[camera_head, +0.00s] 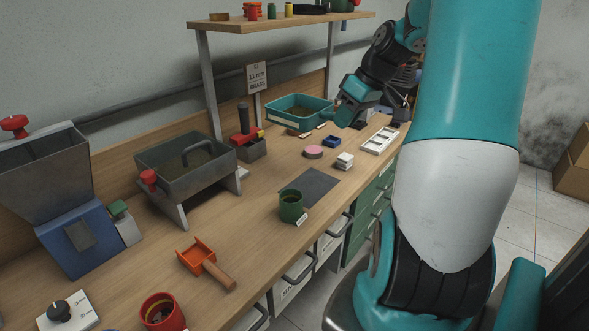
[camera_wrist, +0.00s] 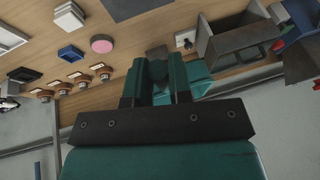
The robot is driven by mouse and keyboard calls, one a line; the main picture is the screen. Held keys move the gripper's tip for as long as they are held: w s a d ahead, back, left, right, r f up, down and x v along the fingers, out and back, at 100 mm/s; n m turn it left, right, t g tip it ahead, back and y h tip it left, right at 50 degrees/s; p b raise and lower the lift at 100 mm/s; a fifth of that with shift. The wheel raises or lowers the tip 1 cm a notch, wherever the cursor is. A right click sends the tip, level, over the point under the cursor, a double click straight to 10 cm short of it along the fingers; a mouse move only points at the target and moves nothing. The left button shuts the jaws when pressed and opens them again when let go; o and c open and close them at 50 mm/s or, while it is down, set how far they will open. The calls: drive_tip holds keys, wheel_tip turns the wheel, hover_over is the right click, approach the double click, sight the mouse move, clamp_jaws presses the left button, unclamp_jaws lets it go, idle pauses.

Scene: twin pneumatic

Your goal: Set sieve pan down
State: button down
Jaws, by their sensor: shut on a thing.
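A teal rectangular pan (camera_head: 272,111) with a brownish grainy inside is at the back of the bench in the head view. I take it for the sieve pan. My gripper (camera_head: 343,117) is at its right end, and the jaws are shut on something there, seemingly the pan. In the wrist view, part of a teal body (camera_wrist: 197,72) shows behind the fingers of my gripper (camera_wrist: 158,72). The grip itself is mostly hidden. I cannot tell whether the pan touches the bench.
A grey bin on legs (camera_head: 205,171) and a red-and-black device (camera_head: 251,149) stand left of the pan. A shelf (camera_head: 285,22) is above.

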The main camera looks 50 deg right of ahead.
drive_tip(key=shift+w+d+f, duration=0.1)
drive_tip(key=shift+w+d, duration=0.1)
wheel_tip(320, 180, down, 19)
drive_tip(key=shift+f, duration=0.3)
drive_tip(key=shift+f, duration=0.15)
drive_tip(key=c, duration=1)
unclamp_jaws()
drive_tip(key=shift+c, duration=0.2)
drive_tip(key=shift+r, duration=0.2)
